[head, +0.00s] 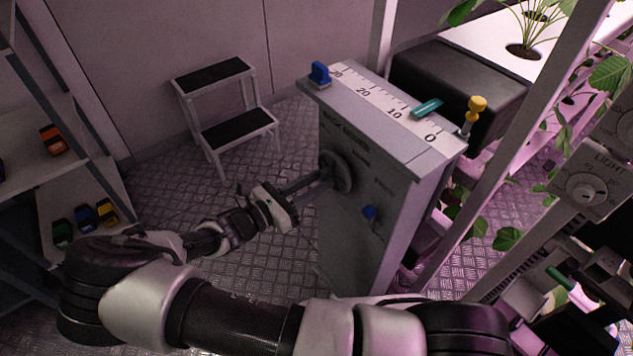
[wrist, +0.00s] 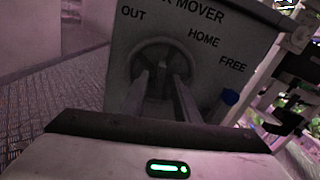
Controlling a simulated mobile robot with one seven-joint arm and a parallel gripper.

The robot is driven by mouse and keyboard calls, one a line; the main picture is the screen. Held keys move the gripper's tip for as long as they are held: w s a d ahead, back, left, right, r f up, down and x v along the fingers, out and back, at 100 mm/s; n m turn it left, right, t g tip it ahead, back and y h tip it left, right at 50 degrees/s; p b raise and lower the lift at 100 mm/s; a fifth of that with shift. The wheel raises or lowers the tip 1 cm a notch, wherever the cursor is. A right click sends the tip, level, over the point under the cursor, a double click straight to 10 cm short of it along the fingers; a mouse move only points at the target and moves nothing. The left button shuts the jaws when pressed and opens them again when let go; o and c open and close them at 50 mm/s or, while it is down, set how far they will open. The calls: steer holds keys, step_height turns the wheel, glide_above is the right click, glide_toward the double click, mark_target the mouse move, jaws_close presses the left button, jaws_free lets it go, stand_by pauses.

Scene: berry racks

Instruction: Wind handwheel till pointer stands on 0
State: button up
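The handwheel (head: 337,172) is a dark round wheel on the front of a grey cabinet (head: 365,215); it also shows in the wrist view (wrist: 168,52). A teal pointer (head: 427,108) lies across the white scale (head: 378,97) on the cabinet top. It stands between 10 and 0, nearer 10. My gripper (head: 325,176) reaches the wheel from the left. In the wrist view its fingers (wrist: 161,95) are apart, with tips at the wheel's middle and a grey part between them. I cannot tell whether they press on it.
A step stool (head: 236,131) stands behind left. Shelves with toy cars (head: 84,217) are left; plant racks are right.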

jaws_close()
steer(key=m+b, duration=0.6)
steer(key=m, duration=2.7)
steer(key=shift+a+m, duration=0.1)
steer(key=shift+m, duration=0.2)
